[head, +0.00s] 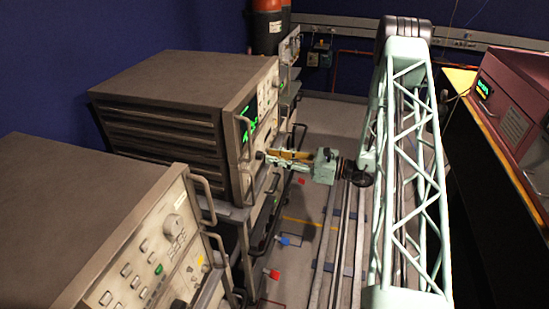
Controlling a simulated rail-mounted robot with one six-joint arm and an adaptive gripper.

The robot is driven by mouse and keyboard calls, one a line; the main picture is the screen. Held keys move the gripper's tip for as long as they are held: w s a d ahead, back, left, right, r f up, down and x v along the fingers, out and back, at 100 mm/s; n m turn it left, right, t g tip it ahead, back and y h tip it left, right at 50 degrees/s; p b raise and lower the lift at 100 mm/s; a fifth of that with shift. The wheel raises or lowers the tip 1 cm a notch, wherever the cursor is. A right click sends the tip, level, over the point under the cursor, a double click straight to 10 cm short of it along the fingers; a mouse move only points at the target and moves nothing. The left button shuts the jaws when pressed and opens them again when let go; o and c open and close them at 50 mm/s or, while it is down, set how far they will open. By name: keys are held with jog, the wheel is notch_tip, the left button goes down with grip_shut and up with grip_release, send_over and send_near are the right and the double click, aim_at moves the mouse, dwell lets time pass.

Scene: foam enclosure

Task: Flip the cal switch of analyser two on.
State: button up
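Two grey-beige instrument cabinets stand along the left. The middle cabinet (185,85) has a green lit screen (249,122) on its front panel, which I see at a steep angle. The nearer cabinet (85,215) shows a knob (173,224) and several small buttons. I cannot read which one is analyser two, and I cannot make out the cal switch. My gripper (264,158) points left at the lower front of the middle cabinet, close to the panel. Whether it touches the panel, and whether its fingers are open or shut, I cannot tell.
Metal handles (205,188) stick out from the cabinet fronts near my gripper. A reddish instrument (515,110) stands on a black-sided bench at the right. An orange-topped cylinder (268,25) stands behind. The floor between has rails and coloured lines.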

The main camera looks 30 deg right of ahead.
dwell(0.3)
grip_shut()
jog(key=shift+r+p, duration=0.15)
jog(key=shift+p, duration=0.15)
jog(key=shift+w+a+r+g+h+p, duration=0.1)
jog(key=shift+r+g+h+p, duration=0.4)
jog(key=shift+g+h+p, duration=0.6)
jog(key=shift+w+a+r+g+h+p, duration=0.1)
jog(key=shift+r+g+h+p, duration=0.55)
jog(key=shift+p, duration=0.7)
jog(key=shift+w+a+r+g+h+p, duration=0.1)
jog(key=shift+r+g+h+p, duration=0.25)
jog(key=shift+g+h+p, duration=0.8)
